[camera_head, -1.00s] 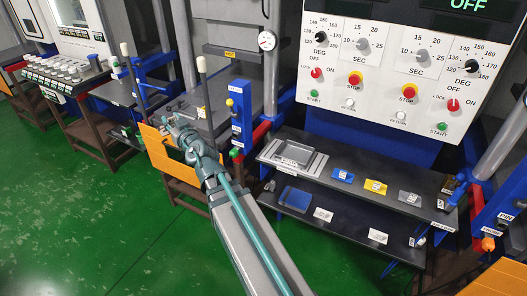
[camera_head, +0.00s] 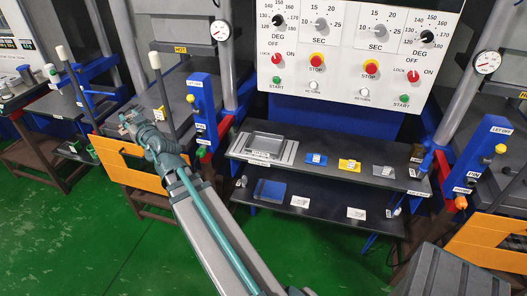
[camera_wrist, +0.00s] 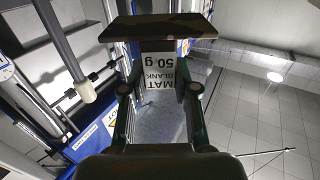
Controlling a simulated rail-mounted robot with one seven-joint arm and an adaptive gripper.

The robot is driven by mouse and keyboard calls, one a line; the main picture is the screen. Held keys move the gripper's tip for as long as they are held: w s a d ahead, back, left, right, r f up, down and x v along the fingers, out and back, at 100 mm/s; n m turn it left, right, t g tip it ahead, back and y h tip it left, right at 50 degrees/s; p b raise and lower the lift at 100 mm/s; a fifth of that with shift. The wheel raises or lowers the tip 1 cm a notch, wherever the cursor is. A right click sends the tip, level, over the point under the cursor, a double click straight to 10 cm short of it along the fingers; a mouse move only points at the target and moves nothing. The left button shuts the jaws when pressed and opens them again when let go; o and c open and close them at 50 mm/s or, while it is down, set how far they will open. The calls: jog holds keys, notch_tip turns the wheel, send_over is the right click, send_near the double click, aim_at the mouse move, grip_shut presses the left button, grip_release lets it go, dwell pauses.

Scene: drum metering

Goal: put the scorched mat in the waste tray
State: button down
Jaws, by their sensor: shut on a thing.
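My gripper (camera_wrist: 158,88) is shut on a dark brown slab in the wrist view, the mat (camera_wrist: 157,28). A white label reading "MAT 50 g BLANK" shows below the slab, between the fingers. In the head view my gripper (camera_head: 130,118) is at the left, above the orange guard (camera_head: 140,172) of the left press; the mat is too small to make out there. A shallow metal tray (camera_head: 285,157) sits on the bench's upper shelf, and a blue tray (camera_head: 270,192) on the lower shelf. I cannot read which is the waste tray.
Blue, yellow and grey small items (camera_head: 349,165) lie right of the metal tray. A blue post (camera_head: 204,108) stands between the left press and the bench. A grey ribbed box (camera_head: 452,276) is at the bottom right. The green floor is clear in front.

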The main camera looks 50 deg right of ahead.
jog(key=s+d+f+m+g+h+b, duration=0.15)
jog(key=s+d+b, duration=0.3)
jog(key=d, duration=0.45)
jog(key=s+d+f+m+h+b, duration=0.2)
jog(key=s+d+h+b, duration=0.1)
jog(key=s+d, duration=0.4)
jog(key=s+d+f+m+g+h+b, duration=0.1)
jog(key=s+d+f+h+b, duration=0.2)
jog(key=d, duration=0.7)
jog(key=s+d+f+m+g+h+b, duration=0.25)
jog(key=s+d+b, duration=0.35)
jog(key=s, duration=0.5)
jog(key=s+d+f+m+g+h+b, duration=0.1)
jog(key=s+d+f+b, duration=0.35)
jog(key=s, duration=0.65)
jog(key=p, duration=0.7)
send_over(266, 150)
jog(key=shift+y, duration=0.3)
jog(key=f, duration=0.8)
jog(key=shift+s+a, duration=0.2)
jog(key=shift+s, duration=0.05)
jog(key=f+b, duration=0.3)
jog(key=b, duration=0.1)
jog(key=shift+w+f, duration=0.25)
jog(key=shift+f, duration=0.1)
